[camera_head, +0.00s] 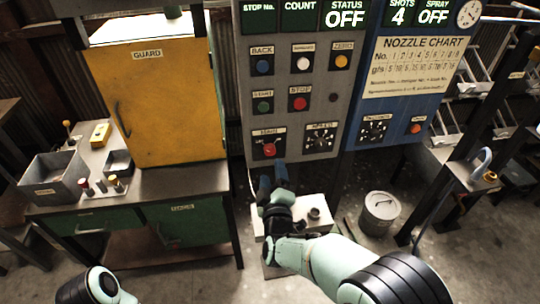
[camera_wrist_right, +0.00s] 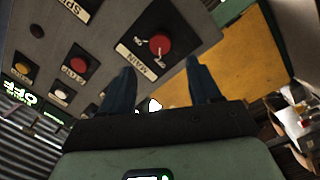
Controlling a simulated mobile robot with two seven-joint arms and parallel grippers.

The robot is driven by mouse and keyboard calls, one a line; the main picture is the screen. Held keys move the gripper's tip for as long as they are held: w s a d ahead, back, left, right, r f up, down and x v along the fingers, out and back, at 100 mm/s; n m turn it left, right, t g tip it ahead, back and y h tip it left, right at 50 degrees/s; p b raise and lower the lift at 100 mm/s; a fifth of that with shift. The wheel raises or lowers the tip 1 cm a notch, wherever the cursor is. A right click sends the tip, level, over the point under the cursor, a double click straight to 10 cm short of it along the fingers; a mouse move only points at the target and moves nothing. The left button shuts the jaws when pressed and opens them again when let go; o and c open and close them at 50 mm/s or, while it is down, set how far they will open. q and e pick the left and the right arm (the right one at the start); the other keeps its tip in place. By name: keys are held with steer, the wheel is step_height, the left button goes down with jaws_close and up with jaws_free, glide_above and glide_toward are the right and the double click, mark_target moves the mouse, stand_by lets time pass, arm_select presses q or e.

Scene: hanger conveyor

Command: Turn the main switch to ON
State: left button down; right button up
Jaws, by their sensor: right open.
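The main switch (camera_head: 269,149) is a red round knob on a dark plate with a label reading MAIN, low on the left of the grey control panel (camera_head: 320,100). It also shows in the right wrist view (camera_wrist_right: 160,43), with small marks around it. My right gripper (camera_head: 272,176) is just below and in front of the switch. In the wrist view its two blue fingers (camera_wrist_right: 163,75) are apart with nothing between them, and the knob lies beyond their tips, not touched. The status display (camera_head: 345,16) reads OFF. My left gripper is out of view.
A second dial (camera_head: 320,138) sits right beside the main switch, and a red stop button (camera_head: 299,103) is above. A yellow guard box (camera_head: 160,100) on a workbench stands to the left. A lidded metal bin (camera_head: 380,212) stands on the floor to the right.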

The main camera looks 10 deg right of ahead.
mark_target(270, 152)
steer(key=w, duration=0.5)
steer(key=w+p, duration=0.1)
steer(key=w, duration=0.2)
steer(key=shift+d, duration=0.25)
steer(key=c, duration=1)
